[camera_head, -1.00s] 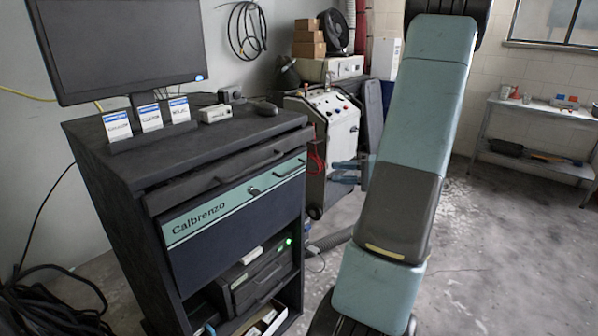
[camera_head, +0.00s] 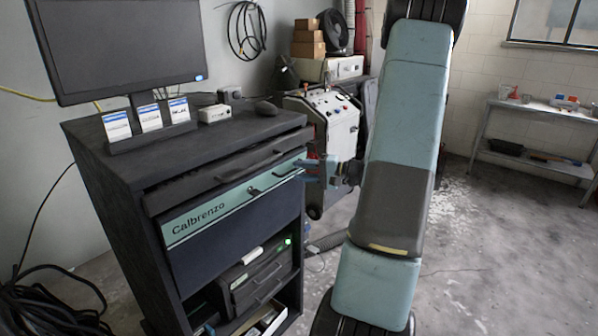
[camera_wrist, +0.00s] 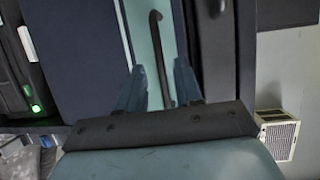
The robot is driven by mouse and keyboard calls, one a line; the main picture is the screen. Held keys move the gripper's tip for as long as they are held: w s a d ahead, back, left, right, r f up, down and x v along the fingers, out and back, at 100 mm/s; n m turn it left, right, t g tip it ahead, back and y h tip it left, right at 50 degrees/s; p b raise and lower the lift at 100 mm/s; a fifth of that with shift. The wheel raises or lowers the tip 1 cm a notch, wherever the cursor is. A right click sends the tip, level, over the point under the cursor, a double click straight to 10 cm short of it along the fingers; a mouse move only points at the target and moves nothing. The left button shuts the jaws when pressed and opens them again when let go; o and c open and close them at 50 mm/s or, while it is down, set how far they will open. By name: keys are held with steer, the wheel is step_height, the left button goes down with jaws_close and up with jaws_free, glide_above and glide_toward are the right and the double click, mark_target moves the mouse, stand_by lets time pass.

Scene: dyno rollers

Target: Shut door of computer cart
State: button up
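The dark computer cart (camera_head: 110,230) stands at the left in the head view. Its dark blue door (camera_head: 225,245) has a teal band lettered "Calbrenzo" and a dark bar handle; I cannot tell from here how far the door stands out. The handle (camera_wrist: 160,60) shows clearly in the wrist view, running down between my fingers. My gripper (camera_head: 314,168) is at the right end of the teal band. In the wrist view my gripper (camera_wrist: 158,88) is open, one finger on each side of the handle, with gaps visible; contact is not clear.
A dark drawer (camera_head: 225,172) with its own handle sits just above the door. A monitor (camera_head: 120,45) stands on the cart top. An open bay below holds a computer (camera_head: 255,280) with a green light. A grey machine (camera_head: 325,130) stands behind. Floor at right is clear.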

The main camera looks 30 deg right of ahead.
steer(key=shift+w+a, duration=0.45)
steer(key=shift+w, duration=0.05)
steer(key=shift+c, duration=0.2)
steer(key=c, duration=0.6)
jaws_close()
steer(key=shift+f, duration=0.1)
stand_by(0.4)
